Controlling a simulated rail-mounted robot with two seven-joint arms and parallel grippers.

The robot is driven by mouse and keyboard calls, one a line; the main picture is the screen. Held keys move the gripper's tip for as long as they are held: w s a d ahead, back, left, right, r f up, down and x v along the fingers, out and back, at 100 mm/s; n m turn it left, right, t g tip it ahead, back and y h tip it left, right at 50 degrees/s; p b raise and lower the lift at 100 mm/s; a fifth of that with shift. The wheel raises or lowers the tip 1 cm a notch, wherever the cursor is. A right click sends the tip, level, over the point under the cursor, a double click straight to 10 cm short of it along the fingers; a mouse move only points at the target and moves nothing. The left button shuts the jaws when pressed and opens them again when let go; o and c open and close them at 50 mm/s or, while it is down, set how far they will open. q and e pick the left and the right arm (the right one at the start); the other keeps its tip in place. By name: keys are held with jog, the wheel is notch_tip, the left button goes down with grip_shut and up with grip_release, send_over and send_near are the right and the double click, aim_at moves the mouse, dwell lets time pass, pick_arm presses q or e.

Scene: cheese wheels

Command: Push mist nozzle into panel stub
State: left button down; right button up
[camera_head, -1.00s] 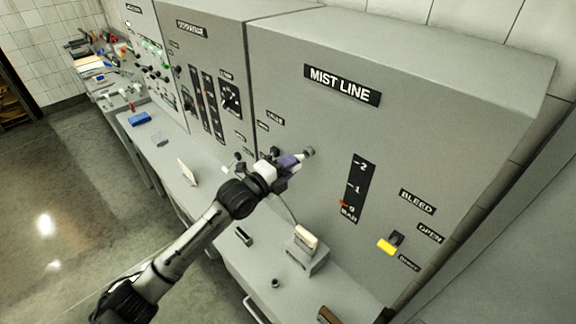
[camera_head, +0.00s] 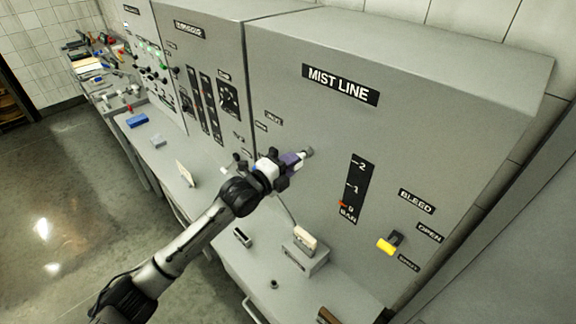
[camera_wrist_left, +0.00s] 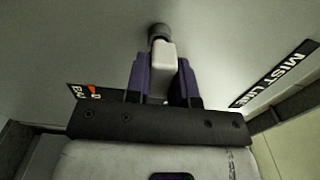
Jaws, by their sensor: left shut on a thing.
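My left gripper (camera_head: 293,163) is at the MIST LINE panel, left of the pressure scale. In the left wrist view its two purple fingers (camera_wrist_left: 163,78) are shut on the mist nozzle (camera_wrist_left: 161,70), a pale grey block-like piece. The panel stub (camera_wrist_left: 158,31) is a short grey round piece on the panel, straight ahead of the nozzle; it also shows in the head view (camera_head: 308,151). The nozzle's tip meets or overlaps the stub in the picture; I cannot tell how far it is seated. My right gripper is not in view.
The grey MIST LINE panel (camera_head: 430,130) has a scale (camera_head: 356,188) with a red pointer near 0 and a yellow bleed lever (camera_head: 387,246). On the bench below are a grey block with a cream top (camera_head: 305,238) and a dark slot piece (camera_head: 242,237). A blue box (camera_head: 137,121) lies farther left.

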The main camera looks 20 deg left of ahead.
pick_arm(q)
jog(key=shift+b+x, duration=0.4)
jog(key=shift+x, duration=0.5)
jog(key=c, duration=0.9)
grip_release()
jog(key=b+v, duration=0.2)
jog(key=v, duration=1.1)
jog(key=shift+s+a+b, duration=0.15)
jog(key=shift+s+b, duration=0.15)
jog(key=shift+s, duration=0.05)
